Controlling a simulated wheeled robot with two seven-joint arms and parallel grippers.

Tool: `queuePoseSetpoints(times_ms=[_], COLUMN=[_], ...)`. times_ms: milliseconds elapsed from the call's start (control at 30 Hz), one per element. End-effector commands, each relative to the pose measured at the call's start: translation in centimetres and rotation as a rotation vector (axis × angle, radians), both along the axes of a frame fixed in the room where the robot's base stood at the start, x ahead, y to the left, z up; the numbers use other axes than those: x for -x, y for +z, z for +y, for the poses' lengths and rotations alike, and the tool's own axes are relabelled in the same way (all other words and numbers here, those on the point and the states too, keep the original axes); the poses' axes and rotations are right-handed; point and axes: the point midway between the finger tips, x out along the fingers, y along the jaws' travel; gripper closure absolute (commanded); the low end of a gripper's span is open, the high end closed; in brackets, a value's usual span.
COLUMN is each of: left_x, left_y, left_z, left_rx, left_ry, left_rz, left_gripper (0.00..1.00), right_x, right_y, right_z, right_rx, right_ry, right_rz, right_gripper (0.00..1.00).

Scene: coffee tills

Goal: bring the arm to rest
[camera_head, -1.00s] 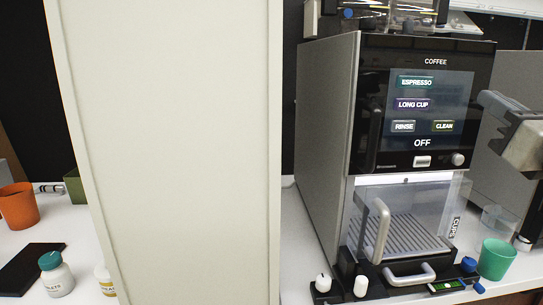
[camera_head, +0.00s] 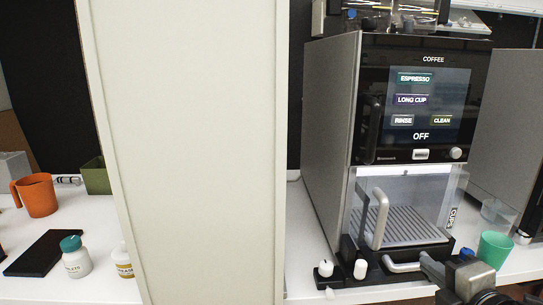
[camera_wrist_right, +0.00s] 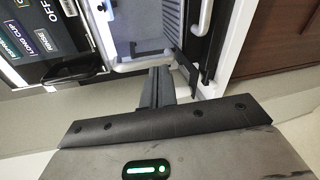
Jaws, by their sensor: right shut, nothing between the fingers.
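My right gripper (camera_head: 430,264) is at the lower right of the head view, in front of the coffee machine's base, with its fingers shut and nothing held. In the right wrist view the closed fingers (camera_wrist_right: 155,88) point toward the machine's drip tray area. Whether they touch the machine cannot be told. The coffee machine (camera_head: 328,150) stands right of centre, its screen reading OFF. My left gripper is not in view.
A green cup (camera_head: 494,249) and a clear cup (camera_head: 498,212) stand just beyond my right gripper. A tall pale panel (camera_head: 190,150) blocks the middle. An orange mug (camera_head: 38,196), a white bottle with a teal cap (camera_head: 75,260) and a dark slab (camera_head: 45,253) are at left.

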Motion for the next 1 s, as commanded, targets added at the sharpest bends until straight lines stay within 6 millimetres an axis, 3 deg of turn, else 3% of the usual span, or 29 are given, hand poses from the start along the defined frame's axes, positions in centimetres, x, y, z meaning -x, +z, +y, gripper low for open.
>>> queuePoseSetpoints(times_ms=[33, 200, 300, 400, 600, 1000], left_x=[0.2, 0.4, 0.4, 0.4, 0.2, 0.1], left_y=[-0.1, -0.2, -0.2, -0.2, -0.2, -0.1], left_z=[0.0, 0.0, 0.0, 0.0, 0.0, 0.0], left_rx=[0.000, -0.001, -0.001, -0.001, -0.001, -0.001], left_ry=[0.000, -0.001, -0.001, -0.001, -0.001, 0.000], left_rz=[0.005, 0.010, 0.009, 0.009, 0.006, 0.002], left_gripper=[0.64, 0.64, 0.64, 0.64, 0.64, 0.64], right_x=[1.3, 6.7, 10.4, 13.5, 16.5, 16.7], right_y=[-4.3, -14.9, -19.4, -22.3, -24.7, -24.8], right_z=[1.2, 5.8, 8.7, 11.1, 13.6, 13.8], right_rx=[-0.188, -0.765, -1.061, -1.291, -1.517, -1.534], right_ry=[-0.033, -0.201, -0.333, -0.458, -0.598, -0.610], right_rz=[0.094, 0.355, 0.475, 0.557, 0.622, 0.627], right_gripper=[1.00, 1.00, 1.00, 1.00, 1.00, 1.00])
